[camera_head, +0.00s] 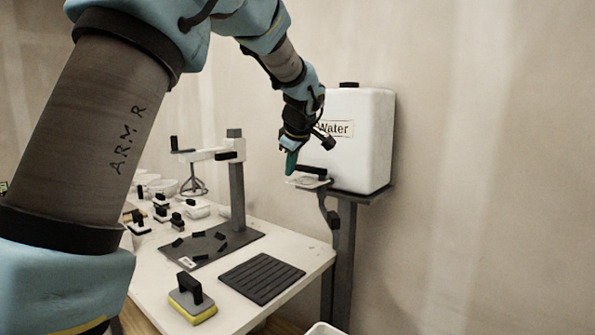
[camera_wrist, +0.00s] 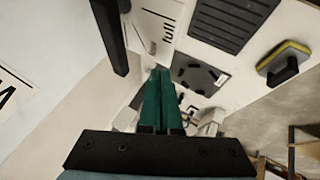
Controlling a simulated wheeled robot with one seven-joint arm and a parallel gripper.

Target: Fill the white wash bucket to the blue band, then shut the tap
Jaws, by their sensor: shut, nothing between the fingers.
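The white water tank (camera_head: 372,150), marked "Water", stands on a dark stand at the back right; part of it also shows in the wrist view (camera_wrist: 18,125). A black bar that looks like the tap lever (camera_head: 315,170) juts from its front, over a pale marked plate (camera_head: 308,183). In the wrist view the lever (camera_wrist: 110,38) is left of my fingers, and the plate (camera_wrist: 160,22) reads "full". My gripper (camera_head: 291,164) is shut and empty, its green fingers (camera_wrist: 160,74) beside the lever, apart from it in the wrist view. A white rim (camera_head: 325,328), probably the wash bucket, is cut off below; its band and water level are hidden.
The white table (camera_head: 302,245) left of the tank stand holds a black ribbed mat (camera_head: 262,278), a yellow-and-grey sponge float (camera_head: 192,300), a grey post with an arm (camera_head: 237,190), and several small blocks and tubs. The wall is close behind the tank.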

